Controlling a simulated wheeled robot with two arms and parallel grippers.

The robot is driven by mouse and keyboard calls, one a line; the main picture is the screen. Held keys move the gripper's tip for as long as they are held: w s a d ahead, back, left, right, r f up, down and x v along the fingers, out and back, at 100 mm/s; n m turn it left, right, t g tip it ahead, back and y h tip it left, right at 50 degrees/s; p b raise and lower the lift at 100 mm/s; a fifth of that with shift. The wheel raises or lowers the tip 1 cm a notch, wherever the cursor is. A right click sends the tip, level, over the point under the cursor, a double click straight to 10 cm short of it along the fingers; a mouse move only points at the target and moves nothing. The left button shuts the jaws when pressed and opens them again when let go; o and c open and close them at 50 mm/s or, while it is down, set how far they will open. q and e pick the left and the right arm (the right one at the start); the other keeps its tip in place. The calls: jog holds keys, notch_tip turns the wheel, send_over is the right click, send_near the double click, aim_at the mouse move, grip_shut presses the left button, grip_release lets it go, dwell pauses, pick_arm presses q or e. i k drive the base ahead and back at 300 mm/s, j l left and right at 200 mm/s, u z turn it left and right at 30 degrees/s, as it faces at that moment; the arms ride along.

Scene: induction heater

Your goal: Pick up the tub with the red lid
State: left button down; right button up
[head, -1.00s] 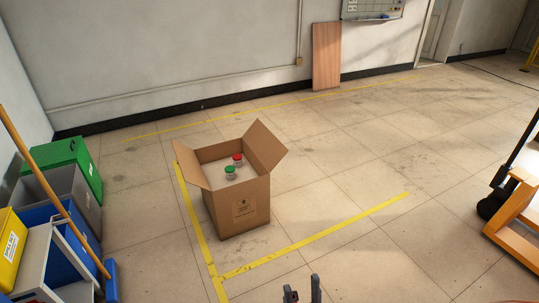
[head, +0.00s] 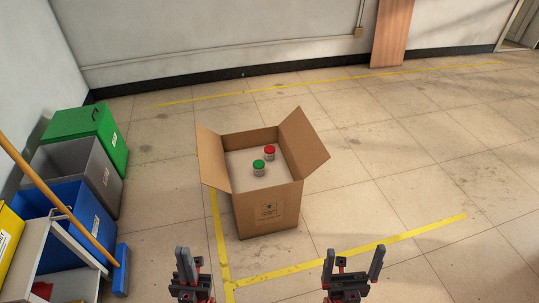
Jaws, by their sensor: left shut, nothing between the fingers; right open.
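The tub with the red lid (head: 270,154) stands upright in an open cardboard box (head: 268,213), on a light surface inside it. A tub with a green lid (head: 258,168) stands just in front and to the left of it. My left gripper (head: 188,268) is at the bottom of the view, in front of the box and to its left, shut and empty. My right gripper (head: 353,268) is at the bottom, in front of the box and to its right, open and empty. Both grippers are apart from the box and tubs.
Green (head: 87,132), grey (head: 80,172) and blue bins stand along the left, with a broom (head: 50,190) and a grey cart (head: 45,262) nearer. Yellow tape (head: 350,249) marks the floor. A wooden board (head: 392,32) leans on the back wall. Floor right of the box is clear.

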aim_at(270, 150)
jog(key=i+u, duration=0.2)
jog(key=i, duration=0.45)
jog(key=i+u, duration=0.2)
jog(key=i, duration=0.45)
jog(key=i+l+u, duration=0.2)
jog(key=i, duration=0.5)
jog(key=j, duration=0.05)
